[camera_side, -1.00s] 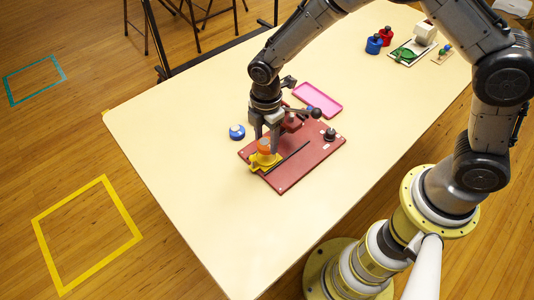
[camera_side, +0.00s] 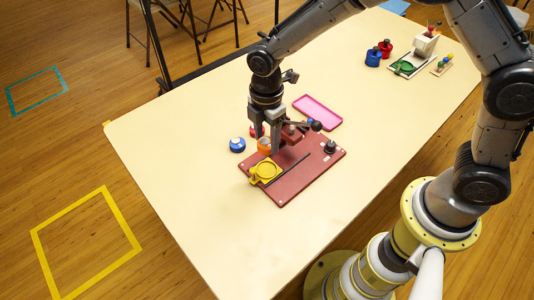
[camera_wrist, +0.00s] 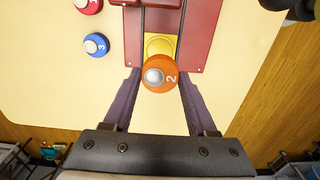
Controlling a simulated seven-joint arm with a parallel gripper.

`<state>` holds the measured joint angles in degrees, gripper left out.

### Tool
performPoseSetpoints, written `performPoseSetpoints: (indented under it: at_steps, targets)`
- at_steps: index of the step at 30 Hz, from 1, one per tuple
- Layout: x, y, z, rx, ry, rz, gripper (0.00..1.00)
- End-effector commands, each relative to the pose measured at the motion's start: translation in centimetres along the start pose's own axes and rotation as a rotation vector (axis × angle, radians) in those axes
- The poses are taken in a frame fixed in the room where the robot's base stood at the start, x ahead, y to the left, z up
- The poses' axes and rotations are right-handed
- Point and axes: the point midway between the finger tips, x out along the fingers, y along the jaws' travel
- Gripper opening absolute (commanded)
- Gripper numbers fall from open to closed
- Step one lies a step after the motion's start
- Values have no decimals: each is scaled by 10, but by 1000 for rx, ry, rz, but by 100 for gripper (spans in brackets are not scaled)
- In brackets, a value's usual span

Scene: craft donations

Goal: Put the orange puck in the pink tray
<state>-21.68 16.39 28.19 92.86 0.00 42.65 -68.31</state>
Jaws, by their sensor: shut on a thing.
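My gripper (camera_side: 266,143) is shut on the orange puck (camera_side: 264,145), holding it above the red board. In the wrist view the orange puck (camera_wrist: 158,82), marked 2 with a silver knob, sits between my fingertips (camera_wrist: 158,76). The yellow round holder (camera_side: 266,171) on the board's near-left end is empty; it shows partly behind the puck in the wrist view (camera_wrist: 160,42). The pink tray (camera_side: 318,112) lies flat and empty on the table, behind and to the right of my gripper in the side view.
The red board (camera_side: 290,185) carries a lever with a black knob (camera_side: 316,126) and a black stub (camera_side: 330,147). A blue puck (camera_side: 237,146) and a red puck (camera_wrist: 88,5) lie to its left. Blue and red containers (camera_side: 373,57) stand far back. The left table is clear.

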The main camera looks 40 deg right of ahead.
Motion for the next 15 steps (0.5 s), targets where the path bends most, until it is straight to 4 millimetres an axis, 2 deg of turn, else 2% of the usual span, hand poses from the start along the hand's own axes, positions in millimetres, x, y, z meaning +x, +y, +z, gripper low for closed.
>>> performPoseSetpoints:
  at_steps: [1, 4, 12, 15]
  targets:
    - [-15, 2, -1, 0, 4, 9, 22]
    - [-40, 2, -1, 0, 4, 9, 22]
    - [-96, 1, 0, 0, 3, 7, 22]
    - [-92, 12, 19, 6, 0, 1, 22]
